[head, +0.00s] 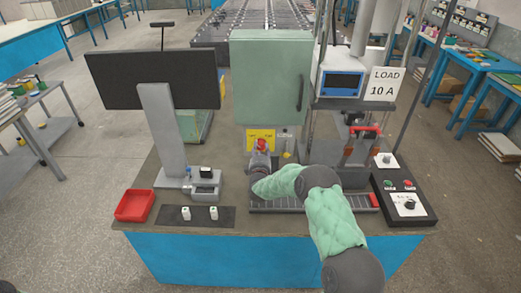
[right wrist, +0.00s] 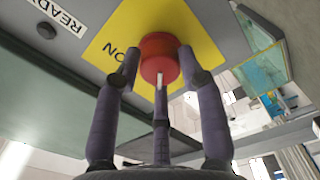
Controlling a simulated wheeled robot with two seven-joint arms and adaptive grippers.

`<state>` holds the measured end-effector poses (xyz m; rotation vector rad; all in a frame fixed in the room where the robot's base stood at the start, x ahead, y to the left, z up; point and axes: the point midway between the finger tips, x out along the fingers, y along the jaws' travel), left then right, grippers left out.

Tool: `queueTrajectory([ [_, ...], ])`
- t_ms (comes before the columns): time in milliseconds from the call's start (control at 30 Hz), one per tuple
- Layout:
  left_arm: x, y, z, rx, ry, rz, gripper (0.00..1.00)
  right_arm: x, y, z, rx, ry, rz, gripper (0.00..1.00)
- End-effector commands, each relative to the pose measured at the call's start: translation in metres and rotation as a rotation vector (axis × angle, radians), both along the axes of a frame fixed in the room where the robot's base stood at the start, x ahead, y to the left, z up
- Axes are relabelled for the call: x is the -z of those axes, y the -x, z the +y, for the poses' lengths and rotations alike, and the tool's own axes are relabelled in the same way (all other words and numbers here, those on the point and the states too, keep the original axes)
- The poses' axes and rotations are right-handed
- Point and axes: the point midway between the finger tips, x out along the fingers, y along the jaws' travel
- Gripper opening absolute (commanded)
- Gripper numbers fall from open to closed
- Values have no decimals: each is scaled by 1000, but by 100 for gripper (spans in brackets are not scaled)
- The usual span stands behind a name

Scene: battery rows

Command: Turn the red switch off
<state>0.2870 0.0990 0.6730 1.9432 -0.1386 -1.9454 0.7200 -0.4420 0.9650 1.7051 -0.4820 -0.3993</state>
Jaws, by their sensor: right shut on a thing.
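The red switch (head: 262,143) is a round knob on a yellow plate (head: 251,133) below the green cabinet. In the right wrist view the red knob (right wrist: 158,50) stands out from the yellow plate (right wrist: 205,18), where the letters "ON" show upside down. My right gripper (head: 262,153) reaches the knob from the front. In the right wrist view its fingers (right wrist: 160,68) touch the knob on both sides, with a third finger below. It is shut on the knob. The knob's exact turn is hard to tell. My left gripper is out of view.
A monitor (head: 150,80), a red tray (head: 135,205) and a dark mat (head: 180,217) are on the bench's left. The green cabinet (head: 268,75) rises behind the switch. A black control box (head: 405,205) and a "LOAD 10 A" sign (head: 384,88) are on the right.

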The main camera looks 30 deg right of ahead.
Motion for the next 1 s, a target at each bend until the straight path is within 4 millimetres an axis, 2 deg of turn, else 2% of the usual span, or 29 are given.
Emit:
queueTrajectory([
  [367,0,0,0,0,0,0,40,4,1,0,0,1,9,8],
  [400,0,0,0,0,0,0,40,4,1,0,0,1,9,49],
  [467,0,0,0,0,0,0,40,4,1,0,0,1,9,64],
  [833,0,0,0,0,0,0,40,1,2,1,0,2,3,64],
  [1000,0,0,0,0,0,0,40,1,15,10,-2,1,4,64],
])
